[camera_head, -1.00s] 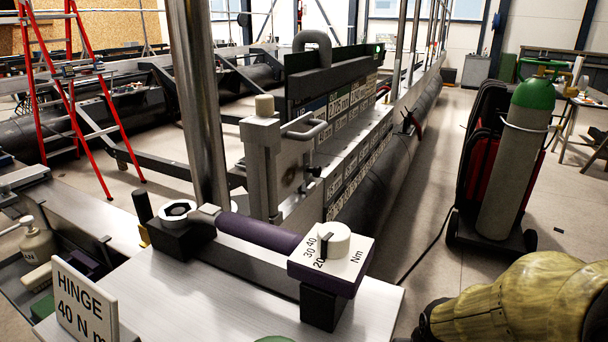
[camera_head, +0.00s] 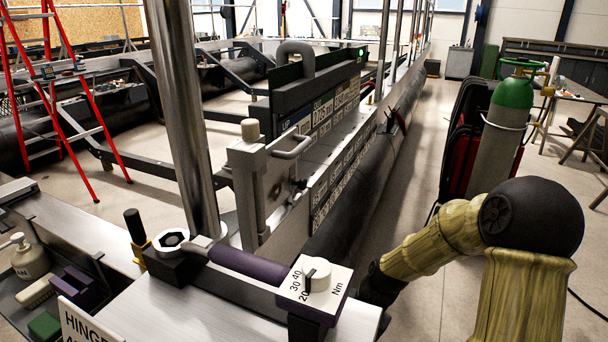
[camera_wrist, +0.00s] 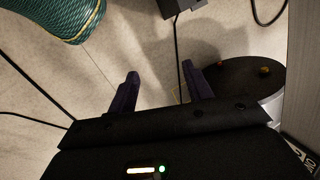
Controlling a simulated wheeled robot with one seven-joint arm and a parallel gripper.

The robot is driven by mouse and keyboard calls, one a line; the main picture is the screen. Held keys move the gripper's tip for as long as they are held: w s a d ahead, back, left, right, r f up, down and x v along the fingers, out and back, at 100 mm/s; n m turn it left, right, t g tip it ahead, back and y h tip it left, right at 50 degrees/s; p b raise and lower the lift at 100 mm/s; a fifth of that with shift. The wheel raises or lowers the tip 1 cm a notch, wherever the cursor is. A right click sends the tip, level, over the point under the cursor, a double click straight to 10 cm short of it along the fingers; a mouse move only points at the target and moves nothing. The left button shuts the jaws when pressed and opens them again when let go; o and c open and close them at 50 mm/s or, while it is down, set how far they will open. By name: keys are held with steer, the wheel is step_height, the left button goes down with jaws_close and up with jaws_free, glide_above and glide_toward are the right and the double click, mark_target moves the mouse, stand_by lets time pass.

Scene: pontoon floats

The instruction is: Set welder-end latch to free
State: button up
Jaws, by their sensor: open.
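In the head view, a grey upright latch-like post (camera_head: 250,185) with a pale knob on top and a bar handle (camera_head: 293,147) stands at the near end of the long labelled board (camera_head: 325,110). No label says whether this is the welder-end latch, and its setting cannot be read. My gripper (camera_wrist: 160,84) shows in the wrist view with its two dark fingers apart, empty, above the bare floor. In the head view my arm bends down to the right of the bench, and the gripper is hidden behind the bench edge.
A purple-handled torque wrench (camera_head: 250,263) with a dial lies on the near bench (camera_head: 165,315), by a HINGE sign (camera_head: 85,322). A cart with a green-topped gas cylinder (camera_head: 497,140) stands at right. A red ladder (camera_head: 62,100) is at left. A floor aisle runs beside the black float (camera_head: 385,165).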

mark_target(305, 185)
steer(key=w+a+r+m+y+p, duration=0.6)
steer(key=w+r+m+y, duration=0.25)
steer(key=w, duration=0.35)
steer(key=w+d+r+m+t+y+p, duration=0.4)
steer(key=w+d+r+m, duration=0.5)
steer(key=r, duration=0.5)
steer(key=w+d+t+y, duration=0.1)
steer(key=t, duration=0.1)
steer(key=shift+d+t, duration=0.15)
steer(key=shift+t, duration=0.15)
steer(key=shift+w, duration=0.1)
steer(key=p+x, duration=0.2)
steer(key=x, duration=0.6)
steer(key=p+x, duration=0.3)
steer(key=x, duration=0.6)
steer(key=shift+a+f, duration=0.25)
